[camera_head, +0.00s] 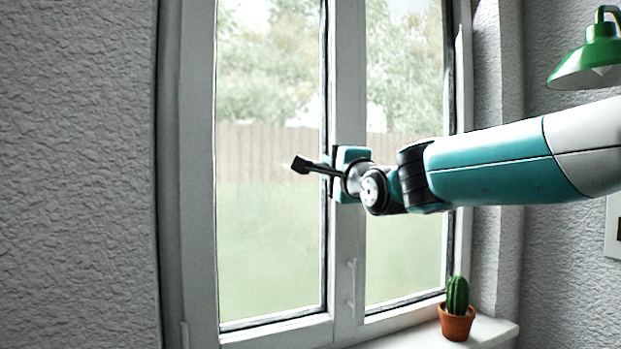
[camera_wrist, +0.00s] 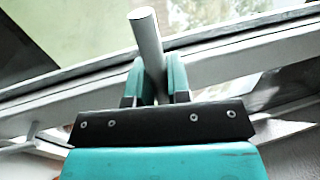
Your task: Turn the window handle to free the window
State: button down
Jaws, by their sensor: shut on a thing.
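The white-framed window (camera_head: 340,60) has two glazed sashes that meet at a middle upright, and they look closed. My gripper (camera_head: 337,172) is at this upright, around mid-height. In the wrist view, the teal fingers of my gripper (camera_wrist: 154,80) are shut on the pale, round-ended bar of the window handle (camera_wrist: 147,35), one finger on each side. The bar's free end sticks out beyond the fingers. My gripper hides the held handle in the head view, and its base is hidden in the wrist view.
A second slim white fitting (camera_head: 351,286) sits lower on the middle upright. A potted cactus (camera_head: 457,310) stands on the right of the sill (camera_head: 490,333). A green lamp (camera_head: 590,60) hangs at upper right. A grey textured wall (camera_head: 75,180) fills the left.

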jog(key=shift+r, duration=0.1)
dwell(0.3)
jog(key=c, duration=1.1)
grip_release()
jog(key=shift+s, duration=0.1)
jog(key=b+v, duration=0.7)
jog(key=v, duration=1)
jog(key=shift+s, duration=0.1)
